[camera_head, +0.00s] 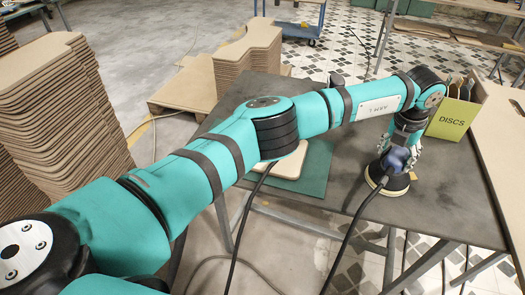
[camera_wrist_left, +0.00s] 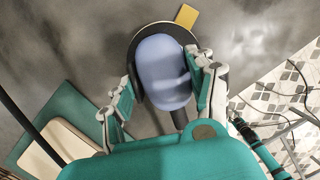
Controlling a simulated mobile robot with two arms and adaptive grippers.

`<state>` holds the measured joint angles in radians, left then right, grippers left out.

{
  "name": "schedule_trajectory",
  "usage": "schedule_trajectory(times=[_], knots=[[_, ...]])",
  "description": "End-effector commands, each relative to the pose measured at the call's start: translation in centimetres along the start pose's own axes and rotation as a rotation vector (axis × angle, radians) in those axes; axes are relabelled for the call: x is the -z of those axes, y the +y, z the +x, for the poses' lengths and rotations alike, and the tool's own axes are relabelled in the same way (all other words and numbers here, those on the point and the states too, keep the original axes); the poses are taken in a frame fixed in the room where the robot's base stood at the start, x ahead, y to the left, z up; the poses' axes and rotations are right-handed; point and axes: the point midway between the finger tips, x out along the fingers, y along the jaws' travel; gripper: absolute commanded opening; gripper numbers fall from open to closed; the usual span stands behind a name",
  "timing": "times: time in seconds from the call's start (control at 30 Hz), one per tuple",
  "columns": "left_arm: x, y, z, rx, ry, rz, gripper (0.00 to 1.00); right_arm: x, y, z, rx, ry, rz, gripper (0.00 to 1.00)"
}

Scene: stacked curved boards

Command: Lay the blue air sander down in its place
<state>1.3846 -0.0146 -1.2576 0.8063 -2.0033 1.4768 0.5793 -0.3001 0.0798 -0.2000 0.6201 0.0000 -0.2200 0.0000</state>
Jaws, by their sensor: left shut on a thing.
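The blue air sander (camera_head: 398,158) has a rounded blue body above a round dark pad with a pale rim, and a black hose. My left gripper (camera_head: 401,150) is shut around its body from above, near the right part of the dark table (camera_head: 440,215). In the left wrist view the sander body (camera_wrist_left: 163,72) sits between the fingers of my left gripper (camera_wrist_left: 165,85). The pad is level or nearly so, low over the table; I cannot tell if it touches. No marked place for the sander is clear. My right gripper is not in view.
A green box labelled DISCS (camera_head: 453,118) stands behind the sander. A green mat (camera_head: 316,170) with a pale board (camera_head: 290,166) lies to the left, partly behind my arm. Stacked curved boards (camera_head: 55,110) stand at left. Bare tabletop lies in front of the sander.

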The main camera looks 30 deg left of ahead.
Motion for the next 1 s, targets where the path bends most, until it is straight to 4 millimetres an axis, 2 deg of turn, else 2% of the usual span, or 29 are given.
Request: schedule_trajectory(times=[0.03,0.07,0.23,0.5,0.63,0.77,1.0], knots=[[-0.1,0.0,0.0,0.001,-0.004,0.0,0.42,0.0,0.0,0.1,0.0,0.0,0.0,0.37],[-0.1,0.0,-0.1,0.002,-0.004,0.0,0.6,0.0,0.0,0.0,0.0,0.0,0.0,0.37],[-0.1,0.0,-0.1,0.001,-0.002,0.0,0.82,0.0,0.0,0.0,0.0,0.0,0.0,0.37],[0.1,0.1,0.2,-0.001,0.003,-0.001,0.83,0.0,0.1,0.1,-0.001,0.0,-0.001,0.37],[0.0,0.1,-0.7,-0.001,0.001,0.0,0.83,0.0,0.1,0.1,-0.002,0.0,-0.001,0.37],[-0.1,0.1,-2.9,-0.002,-0.003,0.0,0.83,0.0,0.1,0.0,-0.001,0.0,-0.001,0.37],[-0.1,0.0,-8.1,-0.001,-0.004,0.001,0.83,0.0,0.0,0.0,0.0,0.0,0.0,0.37]])
